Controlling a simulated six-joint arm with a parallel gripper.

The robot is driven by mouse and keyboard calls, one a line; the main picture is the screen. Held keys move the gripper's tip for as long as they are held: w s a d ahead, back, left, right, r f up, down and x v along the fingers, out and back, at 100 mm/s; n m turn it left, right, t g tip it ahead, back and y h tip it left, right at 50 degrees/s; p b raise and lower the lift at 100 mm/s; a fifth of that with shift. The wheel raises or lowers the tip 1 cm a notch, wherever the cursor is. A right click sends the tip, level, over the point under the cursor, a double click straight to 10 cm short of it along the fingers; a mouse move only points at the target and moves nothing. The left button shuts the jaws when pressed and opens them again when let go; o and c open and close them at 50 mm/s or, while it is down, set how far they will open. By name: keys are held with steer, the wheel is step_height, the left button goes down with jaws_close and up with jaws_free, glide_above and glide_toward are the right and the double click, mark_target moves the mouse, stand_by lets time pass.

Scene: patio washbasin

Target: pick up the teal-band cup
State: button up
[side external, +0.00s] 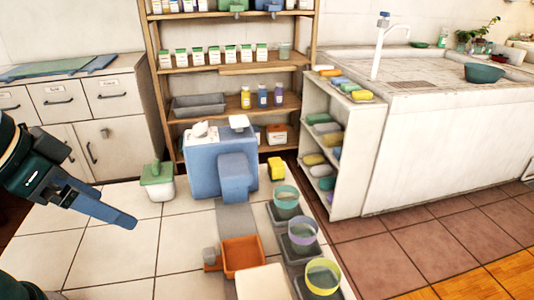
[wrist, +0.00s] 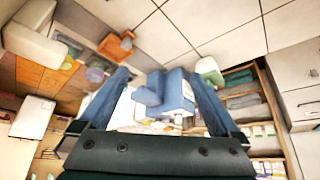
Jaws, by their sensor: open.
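The teal-band cup (side external: 286,200) is a clear cup with a teal rim band. It stands upright on a dark square base, the farthest of three cups in a row in the side view.
A purple-band cup (side external: 303,232) and a yellow-band cup (side external: 322,275) stand nearer in the same row. An orange bin (side external: 242,257), a blue machine (side external: 205,165) and a green-lidded container (side external: 157,182) stand between my gripper and the cups or behind. A white shelf (side external: 345,160) is close behind.

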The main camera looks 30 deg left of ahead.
steer(key=w+d+r+m+t, duration=0.1)
steer(key=w+d+r, duration=0.1)
steer(key=w+r, duration=0.6)
steer(key=m+g+h, duration=0.2)
steer(key=m+g, duration=0.1)
glide_above(284, 197)
steer(key=s, duration=0.4)
step_height(284, 197, down, 17)
steer(key=shift+w+d+f, duration=0.1)
steer(key=shift+d+f, duration=0.1)
steer(key=shift+f, duration=0.2)
steer(key=shift+x, duration=2.25)
steer(key=c, duration=1.4)
